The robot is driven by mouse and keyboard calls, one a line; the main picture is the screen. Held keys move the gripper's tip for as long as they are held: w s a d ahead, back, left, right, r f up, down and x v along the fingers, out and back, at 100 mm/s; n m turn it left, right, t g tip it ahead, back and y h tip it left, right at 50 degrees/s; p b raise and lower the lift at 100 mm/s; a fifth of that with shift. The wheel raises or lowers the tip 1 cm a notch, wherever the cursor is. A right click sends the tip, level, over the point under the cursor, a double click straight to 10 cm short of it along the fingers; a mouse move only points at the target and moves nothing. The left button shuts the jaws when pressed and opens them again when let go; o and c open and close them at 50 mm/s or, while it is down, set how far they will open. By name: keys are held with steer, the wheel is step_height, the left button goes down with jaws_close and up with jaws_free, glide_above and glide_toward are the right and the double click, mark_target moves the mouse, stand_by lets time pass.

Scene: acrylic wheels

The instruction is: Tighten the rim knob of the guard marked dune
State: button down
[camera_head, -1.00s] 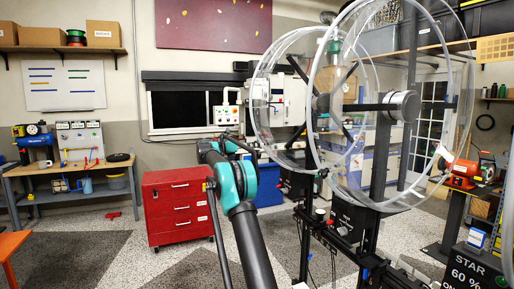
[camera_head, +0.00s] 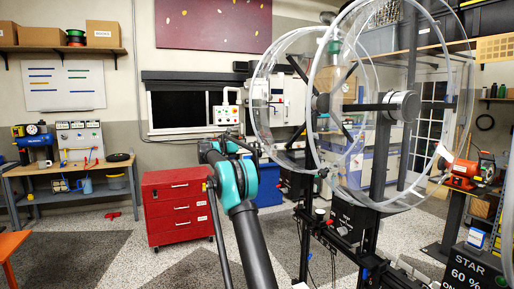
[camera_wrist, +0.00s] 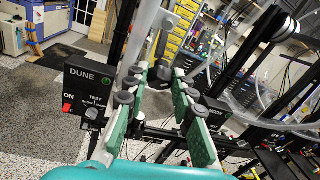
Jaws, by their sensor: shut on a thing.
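In the wrist view, my gripper (camera_wrist: 160,74) reaches up from the bottom with its green-padded fingers around a small dark knob (camera_wrist: 161,68), which I take to be the rim knob. The fingers are shut on it, and its lower part is partly hidden between the tips. A pale, clear rim (camera_wrist: 147,28) runs upward just behind it. The dark box marked DUNE (camera_wrist: 90,82), with a red ON switch (camera_wrist: 67,108), stands left of the fingers. In the head view, large clear acrylic wheels (camera_head: 311,105) stand right of my teal arm; my gripper cannot be made out there.
A box that seems marked MOON (camera_wrist: 216,113) is right of the fingers, with dark posts and cables nearby. In the head view, a red drawer cabinet (camera_head: 178,207) stands left of my arm, and a STAR sign (camera_head: 470,262) is at lower right.

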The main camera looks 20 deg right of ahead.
steer(key=m+t, duration=0.1)
steer(key=t, duration=0.2)
steer(key=m+t, duration=0.2)
steer(key=t, duration=0.1)
steer(key=s+m+t, duration=0.1)
steer(key=t, duration=0.2)
steer(key=shift+d+f+m+t, duration=0.1)
steer(key=shift+f+m+t, duration=0.05)
steer(key=shift+m+t, duration=0.2)
steer(key=shift+t, duration=0.25)
stand_by(0.3)
steer(key=c, duration=1.3)
jaws_free()
steer(key=shift+o, duration=0.2)
steer(key=v, duration=1.2)
